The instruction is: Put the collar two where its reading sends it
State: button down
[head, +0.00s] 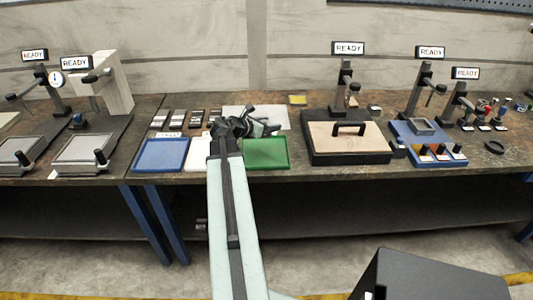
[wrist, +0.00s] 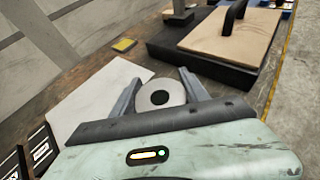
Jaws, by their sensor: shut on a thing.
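My gripper (wrist: 161,82) is shut on a pale grey ring-shaped collar (wrist: 147,99) with a dark round hole, held between the two fingers. I cannot read any mark telling which collar it is. In the head view my gripper (head: 258,128) is above the bench, over the white sheet (head: 279,112) and behind the green tray (head: 266,154). The collar is not clear in that view. A blue tray (head: 160,155) and a white tray (head: 199,155) stand left of the green one; my arm partly covers the white tray. Several READY displays (head: 348,48) stand on the instruments.
Several dark blocks with pale labels (head: 160,119) stand behind the blue and white trays. A black case with a wooden lid and handle (head: 347,143) stands right of the green tray. A blue fixture (head: 429,149) is farther right. A yellow pad (head: 298,99) lies at the back.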

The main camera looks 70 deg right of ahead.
aim_at(269, 150)
jog(key=shift+f+b, duration=4.65)
jog(key=shift+f, duration=0.35)
jog(key=c, duration=0.6)
grip_release()
jog(key=shift+r, duration=0.1)
